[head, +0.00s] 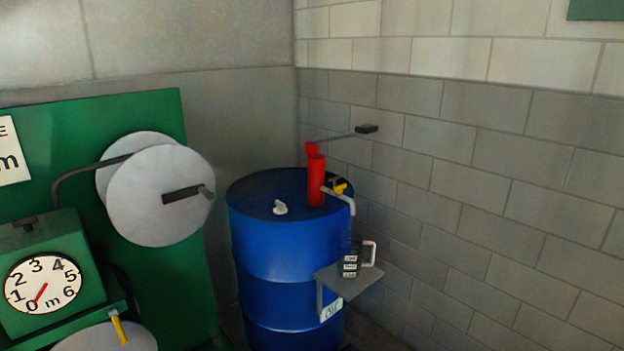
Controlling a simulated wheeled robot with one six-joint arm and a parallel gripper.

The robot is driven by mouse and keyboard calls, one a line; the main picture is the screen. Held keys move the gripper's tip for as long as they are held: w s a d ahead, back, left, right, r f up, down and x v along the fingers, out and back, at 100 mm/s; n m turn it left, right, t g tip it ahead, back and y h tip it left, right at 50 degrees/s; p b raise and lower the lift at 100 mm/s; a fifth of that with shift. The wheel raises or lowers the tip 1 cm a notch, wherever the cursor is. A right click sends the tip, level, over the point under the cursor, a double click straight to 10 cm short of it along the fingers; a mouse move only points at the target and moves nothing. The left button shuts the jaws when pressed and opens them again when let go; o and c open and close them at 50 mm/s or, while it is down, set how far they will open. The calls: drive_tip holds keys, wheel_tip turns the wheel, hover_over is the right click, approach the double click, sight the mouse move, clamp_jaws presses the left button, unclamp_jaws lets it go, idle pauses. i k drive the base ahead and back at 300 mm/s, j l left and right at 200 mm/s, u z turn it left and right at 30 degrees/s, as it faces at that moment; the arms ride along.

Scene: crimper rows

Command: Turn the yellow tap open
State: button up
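A small yellow tap (339,187) sits on the grey spout (342,199) of a red hand pump (316,182). The pump stands upright on top of a blue drum (275,240). The tap is small in this view, and I cannot tell its exact handle angle. The spout bends down at its right end, above a small grey shelf (335,277) on the drum's side. My gripper is not in view.
The pump's lever (366,129) points right, towards the block wall (480,200). A white cap (280,208) is on the drum top. At left stands a green machine (150,105) with a grey reel (155,200), a dial (43,284) and a yellow-handled lever (119,329).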

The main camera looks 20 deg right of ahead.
sight(338, 188)
drive_tip(key=z, duration=0.7)
